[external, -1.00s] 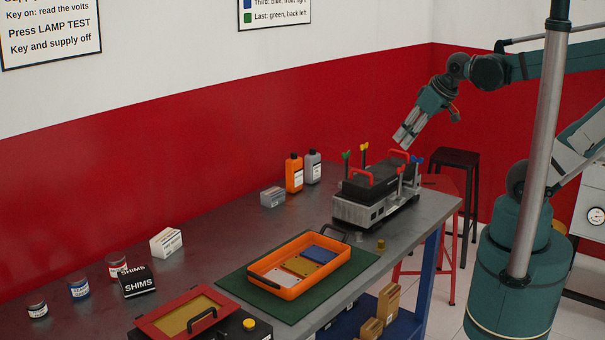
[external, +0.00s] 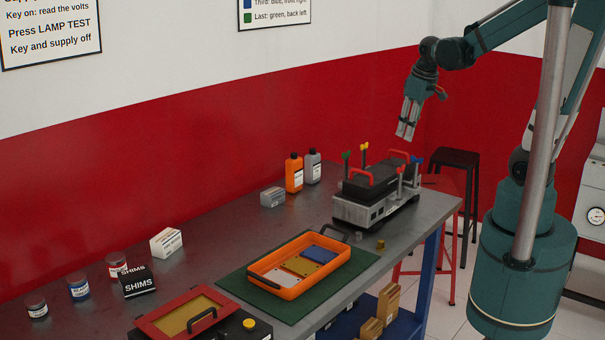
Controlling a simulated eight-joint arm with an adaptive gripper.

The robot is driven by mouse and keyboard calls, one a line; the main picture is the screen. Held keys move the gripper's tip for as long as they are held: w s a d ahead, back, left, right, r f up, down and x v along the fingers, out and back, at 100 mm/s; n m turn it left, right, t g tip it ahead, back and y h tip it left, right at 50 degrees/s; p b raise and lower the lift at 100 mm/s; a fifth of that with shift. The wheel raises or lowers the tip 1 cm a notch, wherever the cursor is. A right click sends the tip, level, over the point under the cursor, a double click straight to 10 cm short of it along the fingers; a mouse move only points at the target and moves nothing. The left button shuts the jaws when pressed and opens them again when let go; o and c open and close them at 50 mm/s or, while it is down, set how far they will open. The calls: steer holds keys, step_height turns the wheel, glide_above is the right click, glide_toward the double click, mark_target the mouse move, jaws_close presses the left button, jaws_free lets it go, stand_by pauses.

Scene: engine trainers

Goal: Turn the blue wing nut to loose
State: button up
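The blue wing nut (external: 417,160) sits upright on a thin post at the right end of the engine trainer (external: 362,213), a black and grey block on the bench. My gripper (external: 406,136) hangs above the trainer's right part, pointing down with a slight tilt. It appears above and a little left of the blue wing nut, apart from it. Its two pale fingers are near each other, with nothing visible between them; the gap is too small to judge.
An orange bottle (external: 294,173) and a grey bottle (external: 313,167) stand behind. An orange tray (external: 290,291) lies in front.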

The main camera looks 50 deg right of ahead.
steer(key=d+f+g+p, duration=0.1)
steer(key=d, duration=0.2)
steer(key=d+f+g+p, duration=0.1)
steer(key=d, duration=0.2)
steer(key=w+d+f+g+p, duration=0.1)
steer(key=d+f+p, duration=0.1)
steer(key=d, duration=0.1)
steer(key=shift+d+y, duration=0.4)
steer(key=shift+f, duration=0.1)
steer(key=shift+f, duration=0.2)
steer(key=shift+f, duration=3.65)
jaws_close()
